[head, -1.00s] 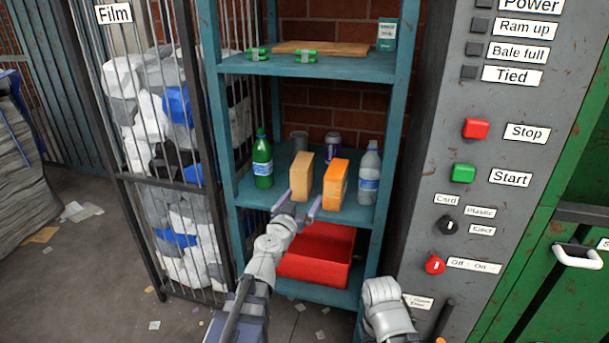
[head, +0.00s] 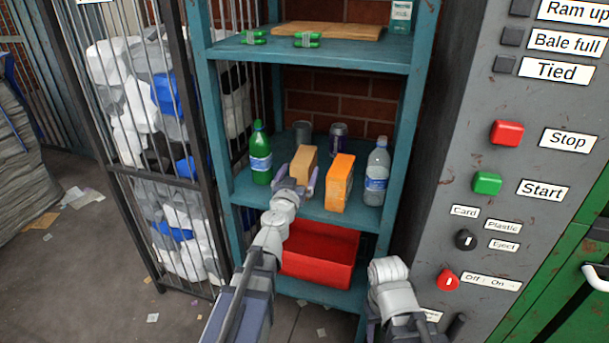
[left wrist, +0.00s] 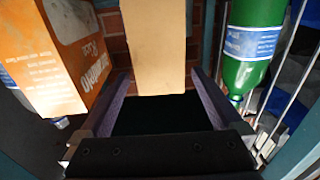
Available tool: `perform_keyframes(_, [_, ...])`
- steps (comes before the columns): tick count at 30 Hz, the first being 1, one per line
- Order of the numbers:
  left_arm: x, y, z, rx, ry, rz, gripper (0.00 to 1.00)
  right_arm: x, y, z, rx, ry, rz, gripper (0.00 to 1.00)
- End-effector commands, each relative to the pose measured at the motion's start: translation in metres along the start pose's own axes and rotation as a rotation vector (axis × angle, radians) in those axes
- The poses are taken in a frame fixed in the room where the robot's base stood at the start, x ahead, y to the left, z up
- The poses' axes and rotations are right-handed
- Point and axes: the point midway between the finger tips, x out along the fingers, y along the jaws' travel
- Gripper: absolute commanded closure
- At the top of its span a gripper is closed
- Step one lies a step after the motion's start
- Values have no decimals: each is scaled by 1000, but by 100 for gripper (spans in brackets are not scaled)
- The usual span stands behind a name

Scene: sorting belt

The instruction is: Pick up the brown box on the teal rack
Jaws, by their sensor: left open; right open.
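The brown box (head: 305,161) stands upright on the middle shelf of the teal rack (head: 319,215), between the green bottle and the orange box. My left gripper (head: 295,183) is open in front of it, one finger towards each side and partly hiding its lower part. In the left wrist view the brown box (left wrist: 154,45) lies straight ahead, in line with the gap between the left gripper's two fingers (left wrist: 160,92). I cannot tell whether the fingers touch it. My right arm shows at the lower right, but its gripper is not visible.
The orange box (head: 339,183) stands close to the right of the brown box, and a clear bottle (head: 377,172) beyond it. The green bottle (head: 260,155) stands left. Two cans are behind. A red bin (head: 320,262) sits on the shelf below. The control panel (head: 470,130) is at right.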

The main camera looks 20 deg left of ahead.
Motion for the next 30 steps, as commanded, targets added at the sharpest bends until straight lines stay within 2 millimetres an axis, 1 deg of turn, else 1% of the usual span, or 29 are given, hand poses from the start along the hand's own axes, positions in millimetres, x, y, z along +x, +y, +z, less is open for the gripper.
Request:
perform_keyframes(1, [9, 0, 0, 0, 0, 0, 0, 0, 0, 0, 0, 0, 0, 50])
perform_keyframes(3, [16, 0, 0, 0, 0, 0, 0, 0, 0, 0, 0, 0, 0, 50])
perform_keyframes(8, [18, 0, 0, 0, 0, 0, 0, 0, 0, 0, 0, 0, 0, 50])
perform_keyframes(11, [24, 0, 0, 0, 0, 0, 0, 0, 0, 0, 0, 0, 0, 50])
perform_keyframes(14, [36, 0, -1, 0, 0, 1, 0, -1, 0, 0, 0, 0, 0, 50])
perform_keyframes(18, [58, -1, -1, 0, 0, 1, 0, -1, 0, 0, 0, 0, 0, 50])
perform_keyframes(21, [69, -1, -1, 0, 0, 1, 0, -1, 0, 0, 0, 0, 0, 50])
perform_keyframes(28, [69, -1, -1, 0, 0, 0, 0, -1, 0, 0, 0, 0, 0, 50])
perform_keyframes(29, [69, -1, -1, 0, 0, 1, 2, -1, 0, 0, 0, 0, 0, 50])
perform_keyframes(30, [69, -1, -1, 0, 0, 1, 7, -1, 0, 0, 0, 0, 0, 50])
